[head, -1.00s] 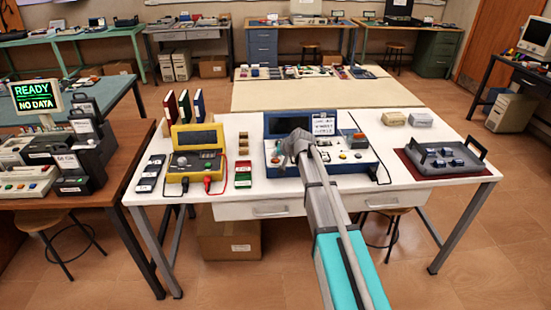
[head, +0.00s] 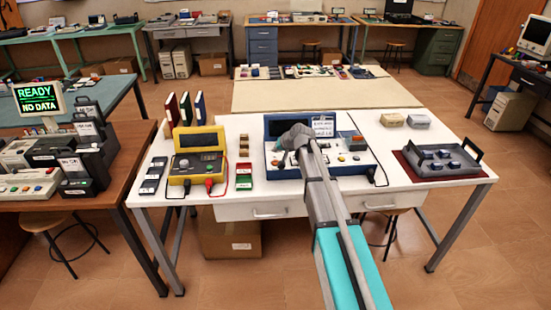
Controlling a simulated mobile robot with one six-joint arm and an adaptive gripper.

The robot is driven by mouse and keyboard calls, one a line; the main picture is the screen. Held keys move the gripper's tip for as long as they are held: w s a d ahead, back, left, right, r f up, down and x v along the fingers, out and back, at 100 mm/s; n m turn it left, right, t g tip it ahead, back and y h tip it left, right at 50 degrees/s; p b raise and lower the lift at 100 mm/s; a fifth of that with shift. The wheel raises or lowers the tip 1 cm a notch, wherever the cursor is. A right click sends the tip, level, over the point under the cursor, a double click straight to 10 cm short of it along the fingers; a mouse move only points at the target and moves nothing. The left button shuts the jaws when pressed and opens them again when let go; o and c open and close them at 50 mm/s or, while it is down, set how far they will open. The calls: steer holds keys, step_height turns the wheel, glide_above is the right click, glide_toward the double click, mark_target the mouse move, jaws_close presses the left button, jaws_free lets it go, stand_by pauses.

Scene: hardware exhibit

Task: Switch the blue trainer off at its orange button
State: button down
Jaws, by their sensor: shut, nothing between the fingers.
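The blue trainer (head: 352,168) stands on the white table, its lid with a dark screen raised at the back and a white card propped at the lid's right. An orange button (head: 341,158) shows on its panel, just right of my arm. My gripper (head: 288,143) is shut and empty over the left part of the trainer, left of that button. From this view I cannot tell whether its tips touch the panel. My wrist and forearm hide the middle of the panel.
A yellow multimeter (head: 197,163) with red and black leads stands left of the trainer. A dark tray (head: 447,170) on a red mat is at the right. Two small boxes (head: 392,120) sit behind.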

steer(key=shift+r+p, duration=0.9)
steer(key=shift+r, duration=0.25)
stand_by(1.6)
